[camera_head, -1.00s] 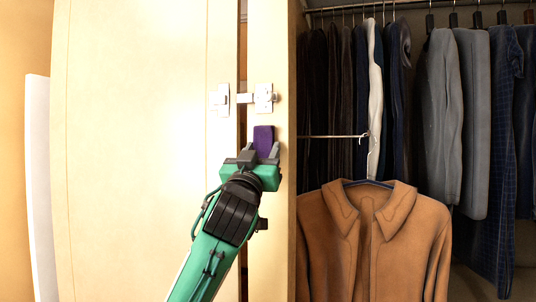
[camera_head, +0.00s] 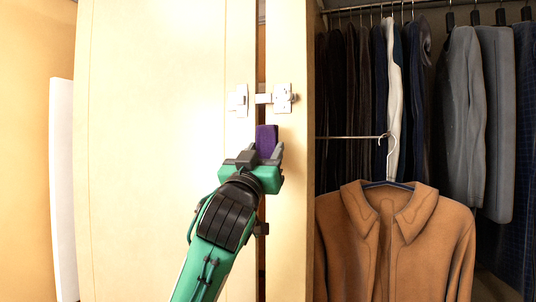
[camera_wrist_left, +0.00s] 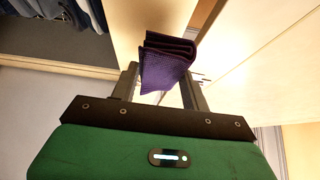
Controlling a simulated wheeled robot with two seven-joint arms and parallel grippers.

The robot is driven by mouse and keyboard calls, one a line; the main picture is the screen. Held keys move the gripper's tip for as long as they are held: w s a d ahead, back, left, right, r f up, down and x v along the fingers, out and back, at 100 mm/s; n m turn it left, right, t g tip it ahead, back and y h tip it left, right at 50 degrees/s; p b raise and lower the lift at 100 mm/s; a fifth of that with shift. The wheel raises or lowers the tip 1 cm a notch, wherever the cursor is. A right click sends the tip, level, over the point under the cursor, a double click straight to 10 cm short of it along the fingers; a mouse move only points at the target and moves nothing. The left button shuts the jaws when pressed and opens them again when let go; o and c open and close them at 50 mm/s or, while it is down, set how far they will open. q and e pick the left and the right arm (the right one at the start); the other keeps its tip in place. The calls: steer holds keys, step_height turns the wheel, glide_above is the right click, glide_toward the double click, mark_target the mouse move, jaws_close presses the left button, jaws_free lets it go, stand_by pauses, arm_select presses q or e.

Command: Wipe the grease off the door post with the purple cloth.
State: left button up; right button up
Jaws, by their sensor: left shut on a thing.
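My left gripper (camera_head: 262,160) is shut on the purple cloth (camera_head: 267,138), a small folded pad standing up from the fingers. In the left wrist view the cloth (camera_wrist_left: 168,62) shows its folded layers between the two fingers. The pale wooden door post (camera_head: 291,190) stands upright behind and right of the cloth. In the head view the cloth overlaps the post's left edge, beside the narrow gap. I cannot tell whether the cloth touches the post. No grease is plainly visible on the post. My right gripper is in neither view.
A pale door panel (camera_head: 160,150) fills the left, with a metal latch (camera_head: 283,98) above the cloth, bridging the gap to the post. Right of the post is an open wardrobe with a brown jacket (camera_head: 395,240), a metal rod (camera_head: 350,137) and several dark garments.

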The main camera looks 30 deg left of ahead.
arm_select(q)
steer(key=shift+s+d, duration=0.25)
steer(key=shift+s, duration=0.75)
steer(key=shift+s+d, duration=0.2)
steer(key=shift+s, duration=0.55)
steer(key=shift+s+d, duration=0.15)
steer(key=shift+s, duration=0.6)
steer(key=shift+w, duration=0.1)
